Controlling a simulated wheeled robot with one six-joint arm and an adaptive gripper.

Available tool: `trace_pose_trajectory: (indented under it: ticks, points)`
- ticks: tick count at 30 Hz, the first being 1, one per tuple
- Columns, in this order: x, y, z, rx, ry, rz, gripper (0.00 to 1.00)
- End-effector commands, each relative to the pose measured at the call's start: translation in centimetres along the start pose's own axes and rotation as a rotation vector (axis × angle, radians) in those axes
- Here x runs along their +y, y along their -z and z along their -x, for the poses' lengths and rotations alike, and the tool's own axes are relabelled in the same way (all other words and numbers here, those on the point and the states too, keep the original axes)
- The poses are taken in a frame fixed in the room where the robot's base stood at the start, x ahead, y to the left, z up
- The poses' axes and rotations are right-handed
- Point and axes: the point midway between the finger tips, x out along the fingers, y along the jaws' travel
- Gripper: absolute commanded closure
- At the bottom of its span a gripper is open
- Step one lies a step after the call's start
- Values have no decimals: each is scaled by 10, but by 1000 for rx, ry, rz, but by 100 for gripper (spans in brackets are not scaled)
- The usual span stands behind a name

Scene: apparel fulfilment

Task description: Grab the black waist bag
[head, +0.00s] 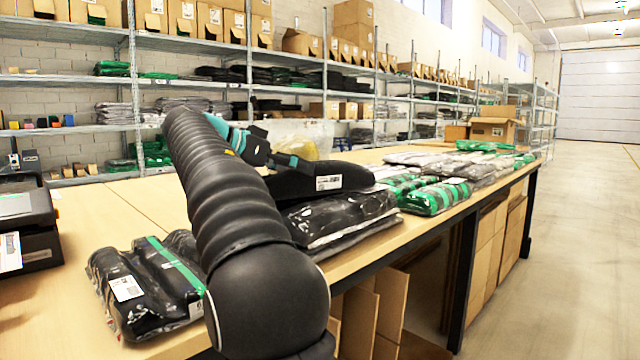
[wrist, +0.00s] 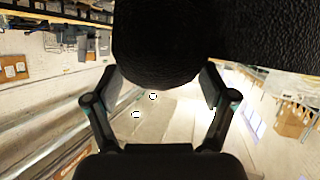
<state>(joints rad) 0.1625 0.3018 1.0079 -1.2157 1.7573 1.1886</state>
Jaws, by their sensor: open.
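The black waist bag (head: 300,182) has a white label on its side and sits at the edge of a stack of black packages in the head view. In the wrist view a dark, textured shape that looks like the bag (wrist: 165,45) fills the upper middle. My gripper (wrist: 160,84) is open, with one finger on each side of the lower part of that shape. Whether the fingers touch it I cannot tell. In the head view my gripper (head: 285,160) is just above and behind the bag, its fingertips partly hidden.
Black plastic-wrapped packages (head: 345,215) lie under and in front of the bag. Green-striped packages (head: 435,197) lie to the right along the wooden table (head: 110,205). A black package with a green stripe (head: 140,290) is at front left. A clear bag with yellowish contents (head: 305,140) stands behind.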

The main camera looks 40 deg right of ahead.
Motion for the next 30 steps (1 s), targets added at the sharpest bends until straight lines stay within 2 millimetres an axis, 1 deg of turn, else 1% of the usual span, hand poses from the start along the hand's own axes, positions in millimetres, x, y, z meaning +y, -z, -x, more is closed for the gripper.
trace_pose_trajectory:
  ticks: [1, 4, 7, 12, 13, 14, 15, 20, 21, 30]
  points:
    - [1, -1, -10, -1, -2, -1, 17]
    - [0, -1, -23, 0, -2, 0, 17]
    - [0, 0, -28, 0, -1, 0, 17]
    - [0, 0, -28, 0, 0, 1, 17]
    - [0, 0, -28, 0, 0, 1, 20]
    - [0, 0, -28, 0, 0, 1, 27]
    - [0, 0, -28, 0, 0, 0, 37]
    - [0, 0, -28, 0, 0, 1, 77]
    - [0, 0, -28, 0, 0, 1, 87]
    - [0, 1, -27, 0, 0, 0, 87]
